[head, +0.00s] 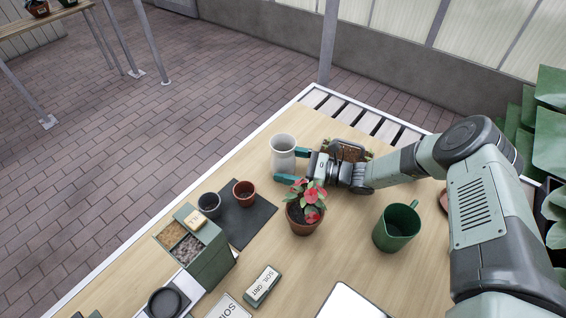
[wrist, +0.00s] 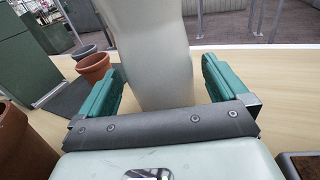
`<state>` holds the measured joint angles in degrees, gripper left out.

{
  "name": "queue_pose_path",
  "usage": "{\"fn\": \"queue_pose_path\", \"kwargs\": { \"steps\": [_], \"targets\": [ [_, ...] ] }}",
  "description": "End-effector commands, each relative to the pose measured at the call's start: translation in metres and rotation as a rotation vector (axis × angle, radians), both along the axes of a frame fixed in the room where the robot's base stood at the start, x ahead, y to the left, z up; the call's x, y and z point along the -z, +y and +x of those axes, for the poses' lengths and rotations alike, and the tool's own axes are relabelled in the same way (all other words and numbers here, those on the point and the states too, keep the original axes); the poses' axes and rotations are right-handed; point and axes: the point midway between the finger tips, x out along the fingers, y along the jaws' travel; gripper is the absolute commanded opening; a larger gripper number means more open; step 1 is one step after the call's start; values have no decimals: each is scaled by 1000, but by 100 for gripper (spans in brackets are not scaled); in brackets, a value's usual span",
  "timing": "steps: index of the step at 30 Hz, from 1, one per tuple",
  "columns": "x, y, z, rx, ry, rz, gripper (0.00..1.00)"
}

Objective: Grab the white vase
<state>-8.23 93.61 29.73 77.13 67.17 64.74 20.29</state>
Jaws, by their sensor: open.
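The white vase (head: 283,150) stands upright near the table's far left edge in the head view. In the wrist view the vase (wrist: 155,55) fills the middle, its top cut off by the frame. My gripper (head: 284,164) reaches in from the right, low along the table, with its teal fingers pointing left. In the wrist view the gripper (wrist: 158,85) is open, with one finger on each side of the vase. The vase is between the fingers; a gap shows on the right side, and I cannot tell whether the left finger touches it.
A potted red-flowered plant (head: 306,207) stands close in front of my gripper. A green pitcher (head: 396,228) is to its right. A brown pot (head: 244,193) and a dark pot (head: 209,204) stand by a dark mat (head: 254,222). A planter tray (head: 347,150) lies behind my gripper.

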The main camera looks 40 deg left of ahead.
Motion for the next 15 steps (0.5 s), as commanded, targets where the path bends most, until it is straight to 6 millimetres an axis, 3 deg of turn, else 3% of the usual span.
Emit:
{"fn": "queue_pose_path", "kwargs": {
  "steps": [6, 15],
  "targets": [
    [0, 28, -12, -1, -1, 0, 100],
    [0, 32, -13, 1, -1, 0, 100]
  ]
}}
